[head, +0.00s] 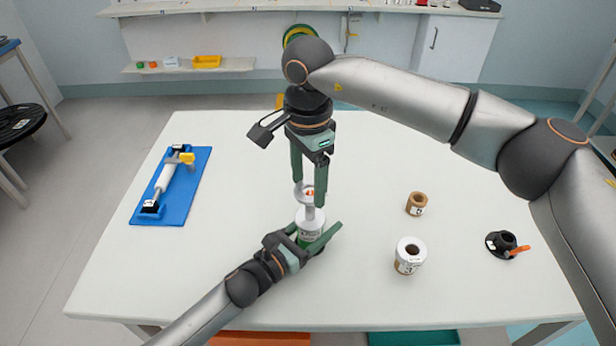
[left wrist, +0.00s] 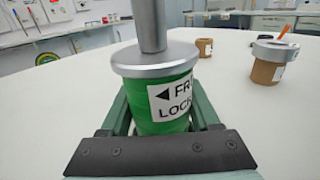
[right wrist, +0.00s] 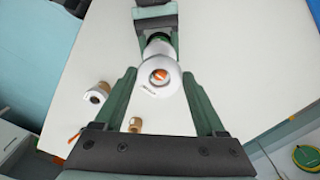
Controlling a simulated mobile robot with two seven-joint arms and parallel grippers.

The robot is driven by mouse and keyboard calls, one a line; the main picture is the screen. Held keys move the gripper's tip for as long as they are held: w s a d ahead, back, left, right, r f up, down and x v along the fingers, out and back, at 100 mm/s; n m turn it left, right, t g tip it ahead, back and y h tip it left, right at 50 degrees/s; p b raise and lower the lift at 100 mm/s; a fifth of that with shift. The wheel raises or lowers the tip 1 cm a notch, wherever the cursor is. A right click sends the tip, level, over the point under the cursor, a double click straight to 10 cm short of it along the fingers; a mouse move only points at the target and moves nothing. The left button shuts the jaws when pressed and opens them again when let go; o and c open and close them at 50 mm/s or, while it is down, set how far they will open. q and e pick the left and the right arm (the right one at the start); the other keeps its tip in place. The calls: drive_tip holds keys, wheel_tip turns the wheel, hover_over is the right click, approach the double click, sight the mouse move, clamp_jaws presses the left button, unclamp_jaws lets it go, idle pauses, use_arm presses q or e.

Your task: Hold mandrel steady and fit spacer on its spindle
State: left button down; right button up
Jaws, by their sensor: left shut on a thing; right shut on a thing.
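The mandrel (head: 310,226) stands upright on the table, a green body with a white label and a grey flange. Its grey spindle (left wrist: 151,25) rises from the flange in the left wrist view. My left gripper (head: 311,240) is shut around the green body, low at the table. My right gripper (head: 308,185) points down above it, shut on a pale ring-shaped spacer (right wrist: 146,84). The spacer lines up over the spindle, and orange shows in its hole in the right wrist view. I cannot tell how far the spindle is inside the spacer.
To the right are a white-topped brown roll (head: 409,256), a small brown core (head: 416,203) and a black part with an orange handle (head: 504,244). A blue board (head: 190,197) with a roller fixture lies at left. The table's back middle is clear.

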sight(308, 219)
drive_tip(key=shift+f, duration=3.35)
drive_tip(key=o, duration=1.3)
drive_tip(key=shift+r, duration=0.1)
wheel_tip(308, 219, up, 12)
drive_tip(key=shift+f, duration=0.1)
use_arm(q)
drive_tip(key=shift+c, duration=0.2)
unclamp_jaws()
